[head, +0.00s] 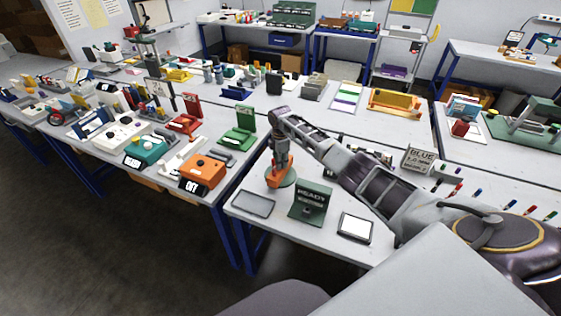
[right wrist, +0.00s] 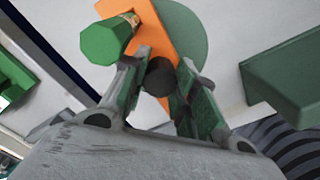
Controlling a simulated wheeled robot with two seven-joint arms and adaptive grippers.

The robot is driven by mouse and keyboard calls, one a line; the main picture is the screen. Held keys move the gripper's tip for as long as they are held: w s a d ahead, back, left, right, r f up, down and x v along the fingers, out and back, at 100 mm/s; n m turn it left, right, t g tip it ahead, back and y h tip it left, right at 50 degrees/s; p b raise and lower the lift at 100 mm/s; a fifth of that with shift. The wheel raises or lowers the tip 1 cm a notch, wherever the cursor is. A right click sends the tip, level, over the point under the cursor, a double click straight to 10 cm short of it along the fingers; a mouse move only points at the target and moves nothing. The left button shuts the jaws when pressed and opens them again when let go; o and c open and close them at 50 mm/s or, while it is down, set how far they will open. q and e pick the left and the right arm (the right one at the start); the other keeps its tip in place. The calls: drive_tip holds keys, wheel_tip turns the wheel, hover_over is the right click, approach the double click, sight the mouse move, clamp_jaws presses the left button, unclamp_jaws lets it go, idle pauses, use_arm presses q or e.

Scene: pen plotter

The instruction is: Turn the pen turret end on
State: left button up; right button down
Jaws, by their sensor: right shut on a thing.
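The pen turret is an orange bar (head: 277,181) on a round green base (head: 291,179), on the near table in the head view. In the right wrist view the orange bar (right wrist: 152,28) runs across the green disc (right wrist: 187,45). A green cylinder (right wrist: 108,40) sits at one end of the bar. My right gripper (head: 281,163) points down over the turret. Its fingers (right wrist: 166,80) are closed around a short dark post (right wrist: 160,76) on the bar, and they partly hide it. My left gripper is in neither view.
A green stand with a READY display (head: 312,199) is just right of the turret. A grey tray (head: 253,204) and a white pad (head: 355,228) lie near the front edge. A BLUE sign (head: 420,160) and several pens are farther right. An orange device (head: 201,170) is to the left.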

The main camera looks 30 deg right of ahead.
idle(0.4)
drive_tip(key=c, duration=1.1)
unclamp_jaws()
wheel_tip(320, 180, up, 12)
drive_tip(key=shift+f, duration=0.1)
idle(0.6)
